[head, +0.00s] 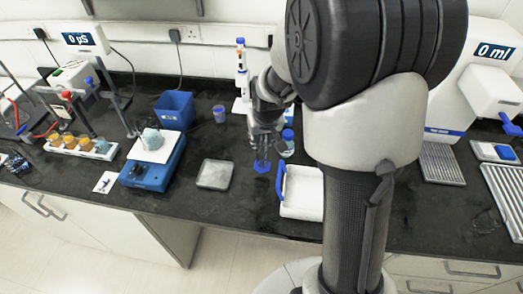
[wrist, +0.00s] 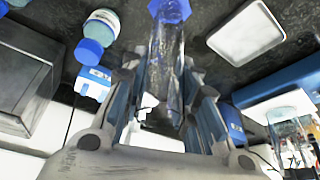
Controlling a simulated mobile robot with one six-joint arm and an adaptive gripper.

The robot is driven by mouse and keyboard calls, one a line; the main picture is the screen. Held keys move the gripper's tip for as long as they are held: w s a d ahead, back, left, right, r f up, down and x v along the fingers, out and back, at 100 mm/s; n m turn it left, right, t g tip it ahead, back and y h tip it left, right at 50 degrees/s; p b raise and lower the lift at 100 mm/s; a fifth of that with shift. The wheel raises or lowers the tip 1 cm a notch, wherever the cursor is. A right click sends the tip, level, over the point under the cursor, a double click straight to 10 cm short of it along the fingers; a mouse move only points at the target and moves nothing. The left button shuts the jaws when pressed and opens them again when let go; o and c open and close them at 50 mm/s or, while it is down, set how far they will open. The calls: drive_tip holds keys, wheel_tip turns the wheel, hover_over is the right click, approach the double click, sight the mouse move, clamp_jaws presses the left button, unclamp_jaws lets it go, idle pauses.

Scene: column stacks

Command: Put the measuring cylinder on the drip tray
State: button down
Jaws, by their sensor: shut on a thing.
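My gripper (head: 262,143) is shut on the measuring cylinder, a clear tube with a blue hexagonal base (head: 262,166). In the wrist view the clear tube (wrist: 165,55) lies between my fingers (wrist: 168,100), its blue base beyond the fingertips. The cylinder looks roughly upright; I cannot tell whether its base touches the bench. A shallow grey square tray (head: 214,174), perhaps the drip tray, lies empty to the left of the base. It also shows in the wrist view (wrist: 246,36). Ribbed grey trays (head: 442,164) lie at the right, so which one is the drip tray is unclear.
A white tray with a blue handle (head: 302,192) lies just right of the cylinder. A blue-capped bottle (head: 287,143) stands close behind. A blue balance (head: 152,165), a blue bin (head: 174,110) and a purple cup (head: 219,113) stand leftward. My arm hides part of the bench.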

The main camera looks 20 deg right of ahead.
sight(261, 148)
drive_tip(key=shift+f+b, duration=0.6)
drive_tip(key=shift+f, duration=1.75)
drive_tip(key=shift+f, duration=0.15)
drive_tip(key=c, duration=1.2)
unclamp_jaws()
drive_tip(key=shift+c, duration=0.2)
